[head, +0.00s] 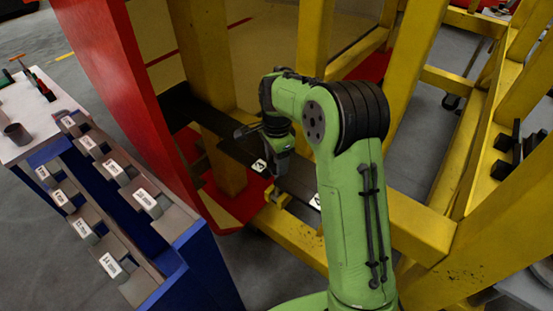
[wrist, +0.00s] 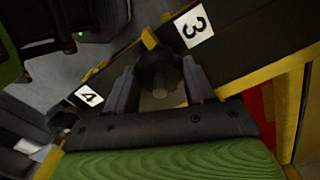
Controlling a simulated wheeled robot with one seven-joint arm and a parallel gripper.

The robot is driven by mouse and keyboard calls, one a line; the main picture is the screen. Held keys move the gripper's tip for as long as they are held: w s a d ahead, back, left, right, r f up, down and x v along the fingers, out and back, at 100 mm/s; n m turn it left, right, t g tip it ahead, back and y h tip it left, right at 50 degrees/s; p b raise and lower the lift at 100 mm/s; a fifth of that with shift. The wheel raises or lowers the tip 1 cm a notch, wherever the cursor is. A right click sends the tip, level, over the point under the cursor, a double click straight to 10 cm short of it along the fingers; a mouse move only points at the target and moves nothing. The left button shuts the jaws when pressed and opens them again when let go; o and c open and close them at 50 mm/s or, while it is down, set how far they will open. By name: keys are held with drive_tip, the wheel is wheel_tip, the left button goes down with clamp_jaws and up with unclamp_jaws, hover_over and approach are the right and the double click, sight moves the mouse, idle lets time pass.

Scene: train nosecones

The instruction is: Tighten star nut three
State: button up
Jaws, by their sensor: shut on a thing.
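In the wrist view, a dark star nut (wrist: 156,68) sits between the two fingers of my gripper (wrist: 160,86), which is shut on it. A grey round stud end shows in front of the nut. The label "3" (wrist: 194,27) is on the dark bar just beside this nut, and the label "4" (wrist: 88,95) is farther off to the left. In the head view my gripper (head: 279,165) points down at the dark bar, right of the label "3" (head: 259,166). The nut is hidden there by my gripper.
The dark bar (head: 235,150) runs between yellow frame posts (head: 205,80). A red panel (head: 125,90) stands to the left. A blue rack (head: 200,262) with labelled slots and a white table (head: 28,110) with a dark cup (head: 17,134) are at far left. Yellow beams (head: 440,240) crowd the right.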

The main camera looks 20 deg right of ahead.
drive_tip(key=m+b, duration=0.1)
drive_tip(key=m, duration=0.4)
drive_tip(key=shift+m+b, duration=0.3)
drive_tip(key=shift+b, duration=0.05)
drive_tip(key=m+b, duration=0.2)
drive_tip(key=m, duration=0.3)
drive_tip(key=shift+m+b, duration=0.3)
drive_tip(key=shift+b, duration=0.05)
drive_tip(key=o, duration=1.1)
drive_tip(key=shift+c, duration=0.2)
wheel_tip(320, 180, up, 16)
drive_tip(key=p, duration=0.6)
drive_tip(key=shift+f, duration=0.15)
